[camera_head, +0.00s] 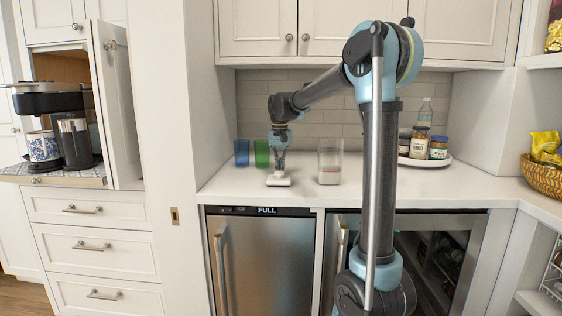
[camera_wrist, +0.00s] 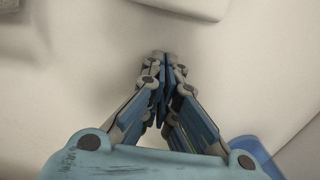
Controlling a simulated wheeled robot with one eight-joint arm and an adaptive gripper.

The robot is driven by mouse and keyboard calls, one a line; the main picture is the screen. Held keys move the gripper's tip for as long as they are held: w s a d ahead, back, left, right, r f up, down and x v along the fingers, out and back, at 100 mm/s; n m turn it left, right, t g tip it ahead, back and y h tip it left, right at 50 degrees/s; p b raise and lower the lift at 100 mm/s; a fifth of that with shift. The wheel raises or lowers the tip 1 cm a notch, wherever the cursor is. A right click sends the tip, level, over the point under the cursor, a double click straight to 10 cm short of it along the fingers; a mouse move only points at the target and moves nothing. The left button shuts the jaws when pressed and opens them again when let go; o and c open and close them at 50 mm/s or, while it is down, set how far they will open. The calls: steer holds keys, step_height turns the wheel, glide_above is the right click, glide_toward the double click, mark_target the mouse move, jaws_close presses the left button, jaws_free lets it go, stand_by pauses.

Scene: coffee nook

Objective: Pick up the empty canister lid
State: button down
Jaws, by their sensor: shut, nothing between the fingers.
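A white lid (camera_head: 278,180) lies on the counter in the head view, just below my gripper (camera_head: 281,162). A pale, round-cornered piece, probably this lid, shows at the top edge of the wrist view (camera_wrist: 195,6), cut off by the frame. My gripper also shows in the wrist view (camera_wrist: 166,72); its fingertips are together with nothing between them, and they look apart from that piece. A clear canister (camera_head: 330,163) stands upright on the counter to the right of the lid. I cannot tell whether anything is inside it.
A blue cup (camera_head: 241,153) and a green cup (camera_head: 262,154) stand behind and left of the lid. A blue cup edge is near my gripper in the wrist view (camera_wrist: 256,154). A round tray (camera_head: 430,163) with jars is at the right. The counter's front is clear.

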mark_target(278, 180)
steer(key=shift+s+r, duration=0.1)
steer(key=shift+s, duration=1.55)
steer(key=s, duration=1)
steer(key=shift+a, duration=0.2)
steer(key=shift+w, duration=0.15)
